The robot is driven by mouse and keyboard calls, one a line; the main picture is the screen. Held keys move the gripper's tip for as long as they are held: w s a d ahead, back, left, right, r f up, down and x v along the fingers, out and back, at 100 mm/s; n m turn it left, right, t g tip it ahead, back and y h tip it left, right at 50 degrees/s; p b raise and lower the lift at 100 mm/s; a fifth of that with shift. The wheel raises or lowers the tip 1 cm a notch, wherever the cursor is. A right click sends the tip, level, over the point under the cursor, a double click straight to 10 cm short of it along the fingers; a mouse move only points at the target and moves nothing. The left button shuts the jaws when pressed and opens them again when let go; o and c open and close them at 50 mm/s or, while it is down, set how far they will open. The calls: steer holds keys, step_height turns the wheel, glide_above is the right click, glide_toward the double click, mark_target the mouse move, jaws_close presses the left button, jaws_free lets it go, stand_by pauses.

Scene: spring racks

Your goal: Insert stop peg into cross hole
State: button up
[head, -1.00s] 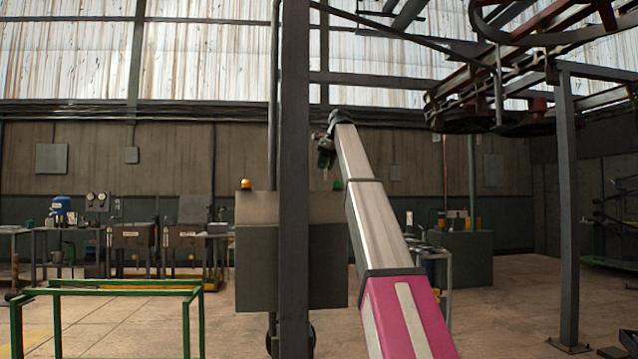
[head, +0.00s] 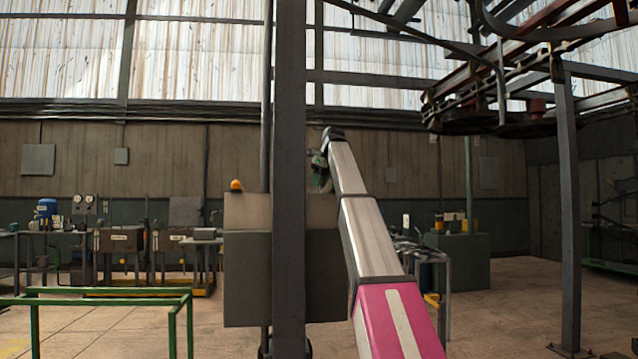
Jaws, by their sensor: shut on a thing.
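My arm, with a magenta lower part and silver links, reaches up and away in the middle of the head view. At its far end my gripper (head: 320,174) hangs small and dark, just right of a dark post. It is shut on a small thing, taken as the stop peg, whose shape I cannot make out. The gripper is in front of or above the right side of a grey cabinet-like box (head: 247,270); the depth between them is unclear. I cannot pick out the cross hole.
The dark upright post (head: 289,250) stands close, left of my arm, and hides part of the box. A green rail frame (head: 110,299) is at the lower left. Benches line the back wall. An overhead track (head: 470,108) hangs at the upper right. Open floor lies right.

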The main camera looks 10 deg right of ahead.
steer(key=shift+f, duration=2.8)
steer(key=shift+f, duration=2.05)
steer(key=o, duration=1.1)
steer(key=shift+c, duration=0.2)
steer(key=shift+r, duration=0.1)
steer(key=v, duration=1)
steer(key=shift+r, duration=0.3)
steer(key=shift+s, duration=0.2)
